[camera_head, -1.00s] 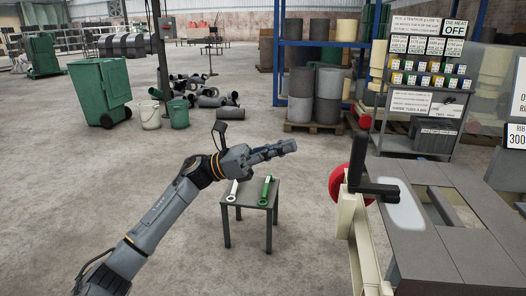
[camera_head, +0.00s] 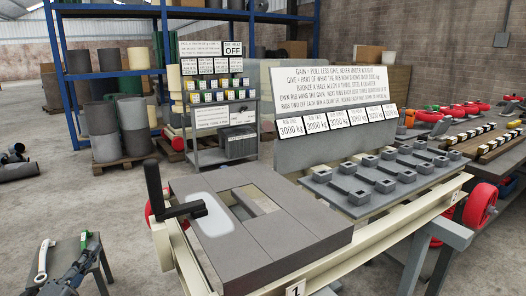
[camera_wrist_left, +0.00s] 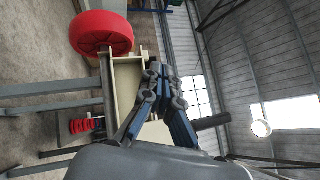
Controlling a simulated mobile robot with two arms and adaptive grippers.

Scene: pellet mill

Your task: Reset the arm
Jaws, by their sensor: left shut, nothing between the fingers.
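My left gripper (camera_head: 84,265) is at the lower left of the head view, over the small grey table (camera_head: 101,266). Its fingers are together and empty. In the left wrist view the closed fingers (camera_wrist_left: 161,72) point up the picture, with a red wheel (camera_wrist_left: 101,34) and a cream frame beyond them. A white wrench (camera_head: 42,258) and a green wrench (camera_head: 84,241) lie on the small table; my arm hides part of it. My right gripper is not in view.
A cream-framed bench with a dark block top (camera_head: 250,240) and a black crank (camera_head: 180,208) stands right of the small table. Behind it are a tool plate (camera_head: 350,192), a shelf cart (camera_head: 205,157) and a blue rack (camera_head: 160,12).

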